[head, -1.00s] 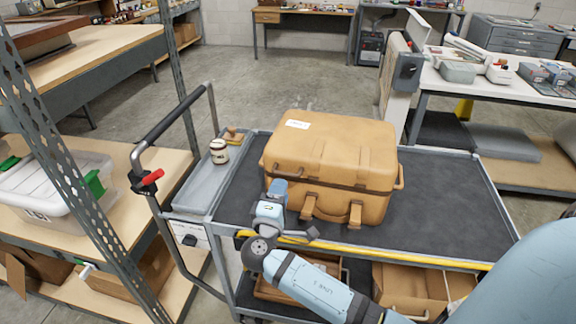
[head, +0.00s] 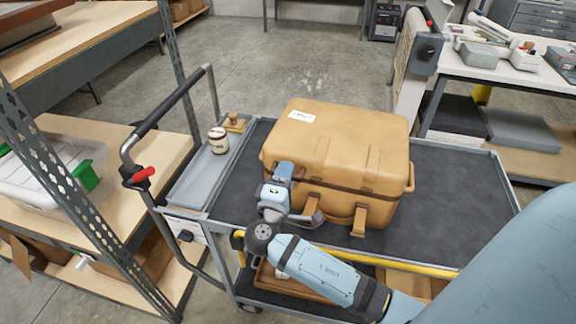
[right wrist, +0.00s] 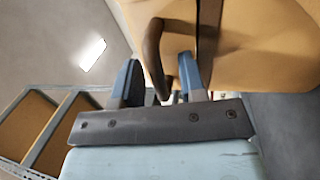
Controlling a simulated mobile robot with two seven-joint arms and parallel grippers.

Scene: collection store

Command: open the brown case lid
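The brown case (head: 335,150) stands on the dark top deck of a cart, and its lid is down. A dark seam runs below the lid, and two front latch straps (head: 359,218) stick out and hang below it. My right gripper (head: 284,172) is at the front left corner of the case in the head view. In the right wrist view its two blue fingers (right wrist: 158,82) are apart, with a brown loop handle (right wrist: 153,55) of the case between them. I cannot tell whether they touch it. My left gripper is out of view.
The cart (head: 450,170) has a push handle (head: 170,105) at its left. A grey tray (head: 185,190) there holds a labelled jar (head: 218,140) and a small wooden-handled item (head: 234,121). Shelving (head: 90,130) stands left, a white-topped table (head: 500,75) right.

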